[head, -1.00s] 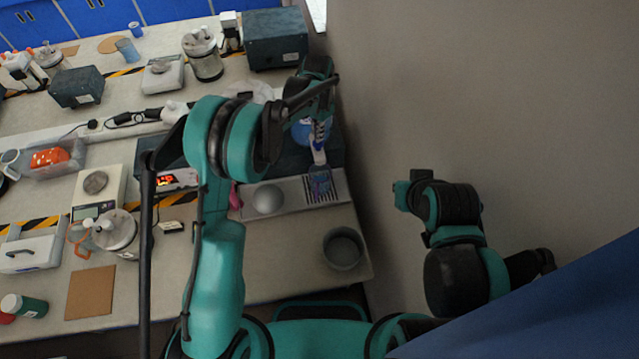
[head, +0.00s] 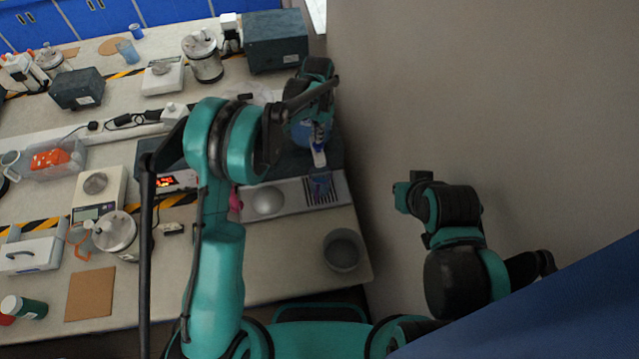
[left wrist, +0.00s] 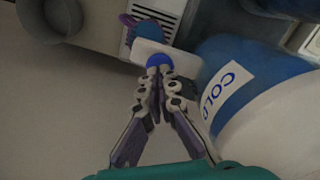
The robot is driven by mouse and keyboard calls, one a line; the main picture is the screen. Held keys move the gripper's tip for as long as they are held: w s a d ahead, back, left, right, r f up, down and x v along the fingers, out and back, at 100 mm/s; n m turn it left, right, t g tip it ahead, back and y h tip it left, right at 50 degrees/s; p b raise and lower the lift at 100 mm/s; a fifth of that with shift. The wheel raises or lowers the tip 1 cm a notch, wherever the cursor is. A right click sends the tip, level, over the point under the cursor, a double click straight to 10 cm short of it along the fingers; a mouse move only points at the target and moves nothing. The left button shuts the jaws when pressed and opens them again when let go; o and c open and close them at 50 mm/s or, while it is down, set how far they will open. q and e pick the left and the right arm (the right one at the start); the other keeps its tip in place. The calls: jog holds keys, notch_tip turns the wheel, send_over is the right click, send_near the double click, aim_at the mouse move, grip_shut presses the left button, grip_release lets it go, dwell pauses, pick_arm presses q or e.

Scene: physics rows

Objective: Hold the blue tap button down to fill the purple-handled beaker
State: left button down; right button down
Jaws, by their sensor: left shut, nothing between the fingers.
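My left gripper (head: 319,134) is shut and empty. In the left wrist view its closed fingertips (left wrist: 156,72) point at the blue tap button (left wrist: 159,60) and meet it or lie right at it; exact contact is hard to tell. The button sits on a white tap (left wrist: 150,50), which also shows in the head view (head: 318,157). The beaker (head: 319,186) stands below the tap on a slotted drain tray (head: 337,192) and looks blue inside. In the left wrist view the tap partly hides it, and its purple handle (left wrist: 127,20) shows.
A blue and white tank marked COLD (left wrist: 235,85) stands beside the left gripper. A grey round bowl (head: 342,250) is near the bench's front right corner. A wall (head: 480,90) rises on the right. A scale (head: 97,190) and a stoppered jar (head: 117,232) stand left.

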pick_arm(q)
jog(key=shift+f, duration=0.25)
dwell(0.3)
jog(key=shift+f+b, duration=1.15)
jog(key=shift+b, duration=0.05)
dwell(5.6)
jog(key=shift+r+p, duration=1.25)
jog(key=shift+r, duration=1.3)
